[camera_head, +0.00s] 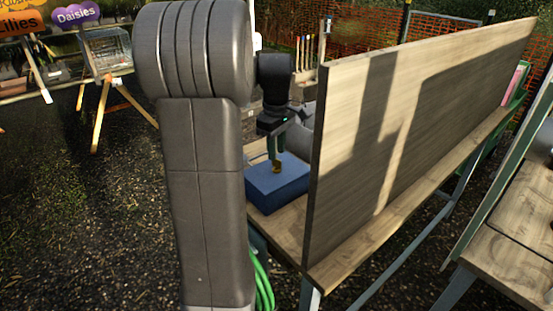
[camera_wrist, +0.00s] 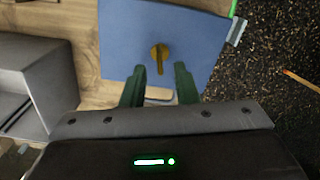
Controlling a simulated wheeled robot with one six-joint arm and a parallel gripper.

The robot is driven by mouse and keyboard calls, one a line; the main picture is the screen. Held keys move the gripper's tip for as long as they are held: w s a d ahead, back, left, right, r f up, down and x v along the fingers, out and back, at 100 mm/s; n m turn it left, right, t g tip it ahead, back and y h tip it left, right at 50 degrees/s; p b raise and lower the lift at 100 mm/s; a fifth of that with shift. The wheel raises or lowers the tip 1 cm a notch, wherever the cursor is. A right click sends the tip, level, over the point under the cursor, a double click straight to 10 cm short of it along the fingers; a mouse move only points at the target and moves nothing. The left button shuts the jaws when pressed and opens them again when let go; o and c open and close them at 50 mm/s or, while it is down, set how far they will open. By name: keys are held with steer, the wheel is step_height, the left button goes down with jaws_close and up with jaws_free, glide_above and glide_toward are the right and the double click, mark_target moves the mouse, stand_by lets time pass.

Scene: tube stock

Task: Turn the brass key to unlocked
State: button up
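The brass key (camera_wrist: 158,54) stands out from the face of a blue box (camera_wrist: 125,35). In the wrist view its narrow part points down the picture, toward my gripper (camera_wrist: 160,68). My gripper's two green fingers are apart, one on each side of the key's lower end, with a gap on both sides. In the head view the key (camera_head: 277,166) shows small on top of the blue box (camera_head: 283,190), just below my gripper (camera_head: 275,157). I cannot read any lock marking.
The box sits on a wooden bench (camera_head: 285,228). A tall wooden panel (camera_head: 400,130) stands close to its right. A grey open-fronted container (camera_wrist: 30,90) is left of the box in the wrist view. Dark gravel ground (camera_wrist: 265,60) lies beyond the bench edge.

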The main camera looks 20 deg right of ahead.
mark_target(277, 165)
steer(key=shift+f, duration=1.8)
jaws_close()
